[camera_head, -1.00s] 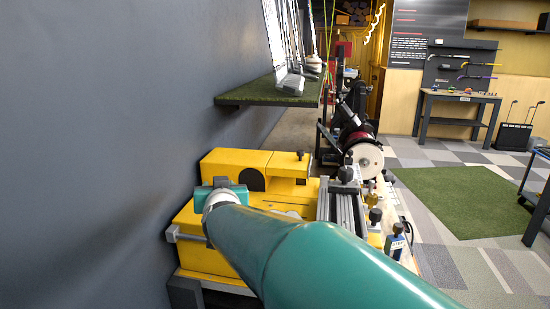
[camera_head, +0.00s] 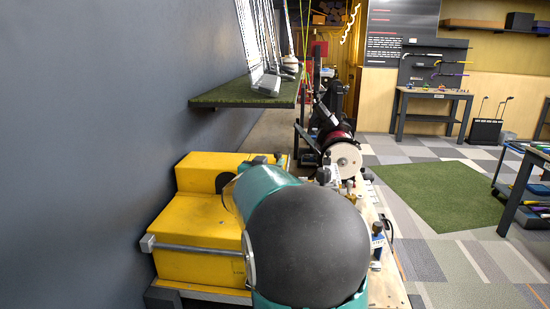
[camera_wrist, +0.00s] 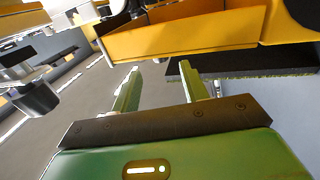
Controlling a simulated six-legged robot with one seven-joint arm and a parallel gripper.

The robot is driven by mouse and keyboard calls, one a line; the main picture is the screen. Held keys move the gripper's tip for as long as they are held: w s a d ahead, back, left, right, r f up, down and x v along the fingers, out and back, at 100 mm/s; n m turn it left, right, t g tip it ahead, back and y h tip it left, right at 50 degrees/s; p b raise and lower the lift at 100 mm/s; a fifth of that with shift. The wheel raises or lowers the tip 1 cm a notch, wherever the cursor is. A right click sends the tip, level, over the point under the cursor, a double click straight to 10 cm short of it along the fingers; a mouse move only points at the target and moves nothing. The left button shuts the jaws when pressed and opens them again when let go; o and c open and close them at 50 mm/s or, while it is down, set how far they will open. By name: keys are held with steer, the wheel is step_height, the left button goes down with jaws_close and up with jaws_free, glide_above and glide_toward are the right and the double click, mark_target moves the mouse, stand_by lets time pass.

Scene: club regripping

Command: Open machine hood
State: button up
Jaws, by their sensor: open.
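The yellow machine (camera_head: 188,220) stands against the grey wall at the left in the head view. Its boxy hood (camera_head: 205,172) looks closed, and a metal bar (camera_head: 195,249) runs along its front side. My arm covers the right part of the machine and hides my gripper in the head view. In the wrist view my gripper (camera_wrist: 158,88) is open, with nothing between its two green fingers. A yellow machine panel (camera_wrist: 185,38) lies just beyond the fingertips. I cannot tell whether they touch it.
A turf-topped shelf (camera_head: 245,94) holding clubs juts from the wall above and behind the machine. A grinding machine with a pale wheel (camera_head: 345,158) stands behind. A workbench (camera_head: 432,96) is at the back. Green mat (camera_head: 440,192) and open floor lie to the right.

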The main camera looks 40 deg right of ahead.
mark_target(276, 155)
steer(key=shift+x, duration=2.3)
steer(key=shift+w, duration=0.1)
jaws_close()
